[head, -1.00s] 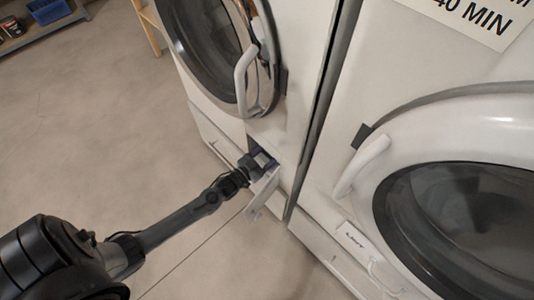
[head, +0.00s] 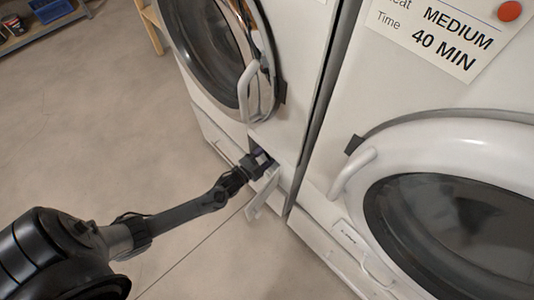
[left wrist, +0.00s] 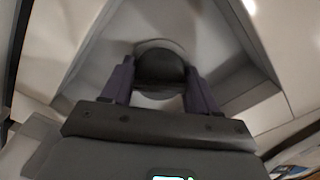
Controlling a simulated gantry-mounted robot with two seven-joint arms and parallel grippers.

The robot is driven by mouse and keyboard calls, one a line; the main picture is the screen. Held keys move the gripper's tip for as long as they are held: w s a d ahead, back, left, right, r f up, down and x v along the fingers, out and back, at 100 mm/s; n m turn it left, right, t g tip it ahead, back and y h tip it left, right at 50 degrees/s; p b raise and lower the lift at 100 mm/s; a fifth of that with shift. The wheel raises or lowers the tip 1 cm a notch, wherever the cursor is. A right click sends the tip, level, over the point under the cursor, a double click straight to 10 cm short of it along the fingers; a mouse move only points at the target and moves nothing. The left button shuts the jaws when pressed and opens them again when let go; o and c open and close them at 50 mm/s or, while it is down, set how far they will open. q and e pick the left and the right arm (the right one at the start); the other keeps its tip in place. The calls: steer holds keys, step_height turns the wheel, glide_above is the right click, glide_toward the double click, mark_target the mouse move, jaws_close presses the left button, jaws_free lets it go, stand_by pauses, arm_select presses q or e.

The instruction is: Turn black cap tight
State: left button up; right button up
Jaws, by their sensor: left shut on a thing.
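The black cap (left wrist: 159,62) is a round dark knob inside a pale recess, at the upper middle of the left wrist view. My left gripper (left wrist: 159,80) has its two purple-grey fingers on either side of the cap and is shut on it. In the head view my left gripper (head: 262,160) reaches into the small opening low on the left washing machine (head: 285,115), beside its open flap (head: 262,192). The cap is hidden there. My right gripper is in neither view.
The washer's round door (head: 205,45) with its pale handle (head: 245,92) is above the opening. A second white machine (head: 340,150) with a round door and a "MEDIUM 40 MIN" sign (head: 435,35) stands at the right. The floor (head: 80,120) at left is clear.

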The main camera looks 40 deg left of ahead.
arm_select(q)
steer(key=shift+r+m, duration=0.1)
steer(key=shift+m, duration=0.6)
steer(key=o, duration=1)
steer(key=shift+o, duration=0.2)
steer(key=shift+s+a+p, duration=0.1)
steer(key=shift+s+p, duration=0.45)
steer(key=shift+s, duration=0.1)
steer(key=s+a+p, duration=0.1)
steer(key=s+p, duration=0.2)
steer(key=s, duration=0.6)
steer(key=shift+s, duration=0.25)
